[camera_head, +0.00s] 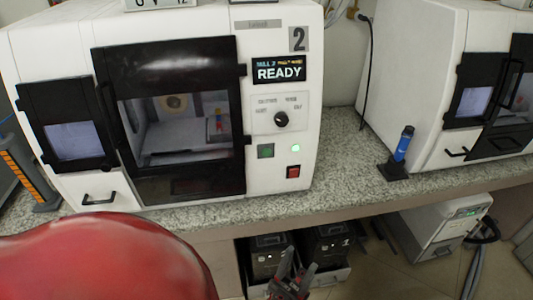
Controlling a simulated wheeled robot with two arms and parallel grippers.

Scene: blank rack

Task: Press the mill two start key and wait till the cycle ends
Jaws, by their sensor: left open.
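Mill two (190,25) is a white machine with a "2" plate, standing on the stone counter. Its display (278,69) reads READY. A small lamp (295,149) glows green. The black-framed door (190,187) looks shut; a small coloured piece (218,122) shows inside through its window. My left gripper (298,268) is open and empty, low in front of the counter, below the keys and apart from them. My right gripper is out of view.
The counter (345,165) is clear just right of mill two. A blue-topped tool in a black stand (399,157) stands beside a second white machine (415,60). Black boxes (266,252) and a white unit (440,225) sit under the counter. My red arm covers the lower left.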

